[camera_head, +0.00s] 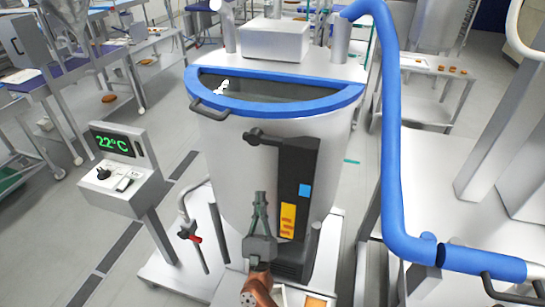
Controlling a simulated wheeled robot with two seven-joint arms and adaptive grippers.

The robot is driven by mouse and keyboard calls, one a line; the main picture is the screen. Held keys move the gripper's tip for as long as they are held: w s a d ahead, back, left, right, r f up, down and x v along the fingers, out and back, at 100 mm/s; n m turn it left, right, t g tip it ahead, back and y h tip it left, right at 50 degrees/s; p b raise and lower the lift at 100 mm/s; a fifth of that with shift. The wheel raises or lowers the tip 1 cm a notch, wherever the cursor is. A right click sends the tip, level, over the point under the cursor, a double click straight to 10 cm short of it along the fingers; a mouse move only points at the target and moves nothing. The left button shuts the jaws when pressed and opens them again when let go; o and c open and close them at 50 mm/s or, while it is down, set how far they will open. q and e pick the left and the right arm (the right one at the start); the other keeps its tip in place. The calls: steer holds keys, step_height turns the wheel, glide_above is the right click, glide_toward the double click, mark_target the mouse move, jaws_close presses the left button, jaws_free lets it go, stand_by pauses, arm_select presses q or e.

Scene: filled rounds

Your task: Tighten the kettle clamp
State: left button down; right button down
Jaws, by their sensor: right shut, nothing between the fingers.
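The kettle (225,160) is a large pale metal vessel with a blue rim (280,105) and a half-open top. A dark bar handle (265,138) sticks out to the left near the top of a black panel (298,165) on its front. I cannot tell for sure which part is the clamp. My right gripper (260,198) points up in front of the kettle, below the bar handle and left of the panel's yellow label (288,220). Its fingers are shut with nothing between them, and it looks apart from the handle. My left gripper is out of view.
A control box (125,190) with a green "22°C" display (115,145) stands at the left. A thick blue pipe (392,130) runs down the right side. A valve with a red part (190,236) is at the kettle's lower left. Open floor lies at the left.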

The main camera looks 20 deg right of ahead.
mark_target(263, 139)
steer(key=w+d+r+m+g+h+p, duration=0.1)
steer(key=w+d+r+m+h+p, duration=0.1)
steer(key=r+m+h, duration=0.1)
steer(key=w+d+r+m+g+h+p, duration=0.2)
steer(key=w+d+r+m+h+p, duration=0.1)
steer(key=r, duration=0.5)
steer(key=shift+w+r+m+h, duration=0.2)
steer(key=shift+m+h, duration=0.2)
steer(key=shift+m, duration=0.5)
steer(key=shift+d+f, duration=0.1)
steer(key=shift+d, duration=0.05)
steer(key=shift+p, duration=0.35)
steer(key=shift+s+d+r+n+t+y+p, duration=0.1)
steer(key=shift+r+n+t+y+p, duration=0.05)
steer(key=shift+n+y+p, duration=0.25)
steer(key=shift+s+r+n+t+y+p, duration=0.15)
steer(key=shift+n+y+p, duration=0.1)
steer(key=shift+n+y, duration=0.25)
steer(key=shift+w, duration=0.1)
